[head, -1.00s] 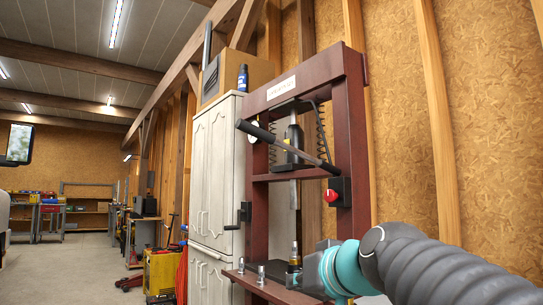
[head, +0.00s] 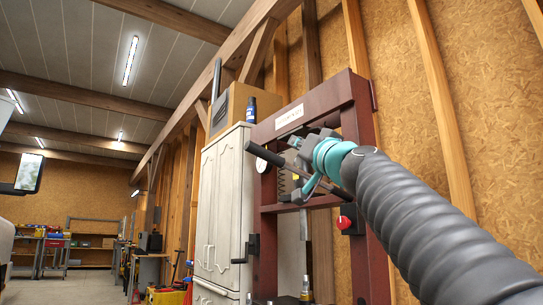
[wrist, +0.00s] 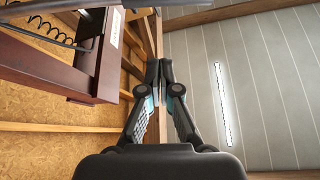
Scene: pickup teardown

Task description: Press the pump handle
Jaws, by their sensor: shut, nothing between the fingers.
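The pump handle (head: 262,157) is a black bar with a thick grip, slanting down to the right across the upper part of a dark red press frame (head: 268,225). My gripper (wrist: 166,72) is shut and empty, its fingertips together in the wrist view. In the head view my gripper (head: 308,168) is in front of the press's upper opening and hides the handle's middle and pivot. I cannot tell whether it touches the handle. The wrist view shows the press frame (wrist: 50,62) at the left, with a spring (wrist: 32,38).
A red knob (head: 344,222) sits on the press's right post, and a crank (head: 246,248) on its left side. A white cabinet (head: 222,205) stands left of the press, with a cardboard box (head: 262,100) on top. Wood-panelled wall rises behind. Open floor lies at the far left.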

